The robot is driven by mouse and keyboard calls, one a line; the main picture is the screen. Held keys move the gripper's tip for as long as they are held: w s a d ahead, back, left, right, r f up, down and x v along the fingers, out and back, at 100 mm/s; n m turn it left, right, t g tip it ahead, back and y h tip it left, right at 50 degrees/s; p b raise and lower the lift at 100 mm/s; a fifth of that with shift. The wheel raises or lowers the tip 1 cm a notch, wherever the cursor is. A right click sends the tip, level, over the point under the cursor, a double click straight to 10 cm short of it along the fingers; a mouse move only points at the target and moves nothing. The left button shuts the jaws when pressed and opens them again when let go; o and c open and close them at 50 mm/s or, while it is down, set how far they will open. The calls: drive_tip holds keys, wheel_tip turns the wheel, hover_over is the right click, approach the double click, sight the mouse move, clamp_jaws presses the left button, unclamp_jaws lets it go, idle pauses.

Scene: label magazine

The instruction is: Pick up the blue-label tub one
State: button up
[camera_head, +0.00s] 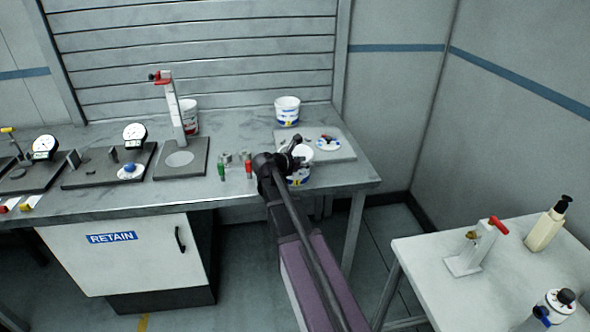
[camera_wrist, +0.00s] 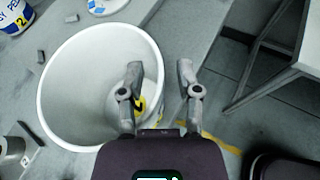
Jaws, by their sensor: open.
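A white tub with a blue label and a yellow mark (camera_head: 299,178) stands near the bench's front right, partly hidden by my gripper (camera_head: 291,160). Its number is not readable. In the wrist view I look down into this white tub (camera_wrist: 62,75). My gripper (camera_wrist: 159,75) is open there, the left finger over the tub's mouth and the right finger beyond its right rim. I cannot tell whether either finger touches it. A second blue-label tub (camera_head: 287,112) stands farther back; in the wrist view its label shows a yellow 2 (camera_wrist: 14,14).
Small green and red items (camera_head: 248,168) lie left of my gripper. A white disc with coloured parts (camera_head: 328,143) lies on a grey board (camera_head: 345,152). A side table (camera_head: 420,262) stands right.

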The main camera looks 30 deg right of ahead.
clamp_jaws()
drive_tip(key=shift+r, duration=0.1)
idle(0.4)
wheel_tip(320, 180, up, 3)
drive_tip(key=p, duration=0.3)
drive_tip(key=s+a+r+p, duration=0.1)
drive_tip(key=s+a+p, duration=0.1)
drive_tip(key=s+a, duration=0.6)
drive_tip(key=s, duration=0.5)
drive_tip(key=shift+s+a+r, duration=0.2)
drive_tip(key=shift+s+r, duration=0.1)
drive_tip(key=shift+r, duration=0.1)
